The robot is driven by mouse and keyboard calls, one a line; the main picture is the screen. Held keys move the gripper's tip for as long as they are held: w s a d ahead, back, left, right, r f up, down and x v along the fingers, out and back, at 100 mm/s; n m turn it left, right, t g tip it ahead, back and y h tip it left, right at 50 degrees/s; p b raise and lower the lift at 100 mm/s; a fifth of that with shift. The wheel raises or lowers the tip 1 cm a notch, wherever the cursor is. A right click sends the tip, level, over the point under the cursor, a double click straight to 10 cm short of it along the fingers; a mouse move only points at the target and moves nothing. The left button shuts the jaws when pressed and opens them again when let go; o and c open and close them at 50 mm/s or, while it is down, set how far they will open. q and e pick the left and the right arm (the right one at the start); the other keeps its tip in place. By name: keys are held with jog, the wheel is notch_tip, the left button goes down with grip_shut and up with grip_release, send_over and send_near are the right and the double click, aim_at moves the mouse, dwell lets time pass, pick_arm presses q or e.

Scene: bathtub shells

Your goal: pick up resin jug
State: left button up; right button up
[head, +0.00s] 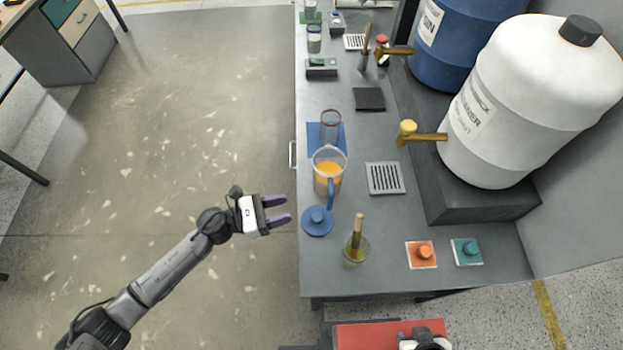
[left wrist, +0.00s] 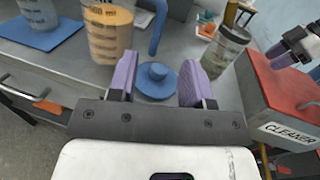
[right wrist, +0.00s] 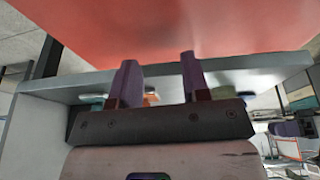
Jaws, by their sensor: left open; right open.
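The resin jug (head: 326,168) is a clear jug of orange-yellow liquid with a blue handle. It stands on the grey bench near its left edge, and in the left wrist view it shows at upper left (left wrist: 108,32). A blue round lid (head: 317,221) lies just in front of it. My left gripper (head: 280,210) is open and empty, off the bench's left edge and pointing toward the jug and lid. The lid shows between its fingers in the left wrist view. My right gripper (right wrist: 155,85) is open and empty, below a red surface (right wrist: 160,25).
A glass beaker on a blue mat (head: 330,125) stands behind the jug. A beaker with a brown stick (head: 356,250) stands in front. A drain grate (head: 385,178) and a large white drum with tap (head: 530,100) are to the right. A red-topped cleaner box (left wrist: 285,95) is near.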

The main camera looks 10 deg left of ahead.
jog(key=shift+w+f, duration=0.1)
jog(key=shift+f, duration=0.1)
pick_arm(q)
jog(key=m, duration=0.1)
send_near(331, 199)
jog(key=shift+g, duration=0.4)
jog(key=w+d, duration=0.1)
jog(key=w+d+f+p, duration=0.1)
jog(key=d, duration=0.1)
jog(key=shift+w+d+f, duration=0.1)
jog(key=shift+d+f, duration=0.1)
jog(key=shift+f, duration=0.05)
pick_arm(e)
jog(key=shift+r, duration=0.5)
pick_arm(q)
jog(key=shift+x, duration=0.85)
pick_arm(e)
jog(key=shift+a+r, duration=0.15)
jog(key=shift+a, duration=0.05)
pick_arm(q)
jog(key=x, duration=0.4)
jog(key=shift+w+p, duration=0.25)
jog(key=shift+p, duration=0.15)
pick_arm(e)
jog(key=shift+d+r, duration=0.1)
jog(key=shift+r, duration=0.25)
pick_arm(q)
jog(key=shift+d, duration=0.2)
grip_shut()
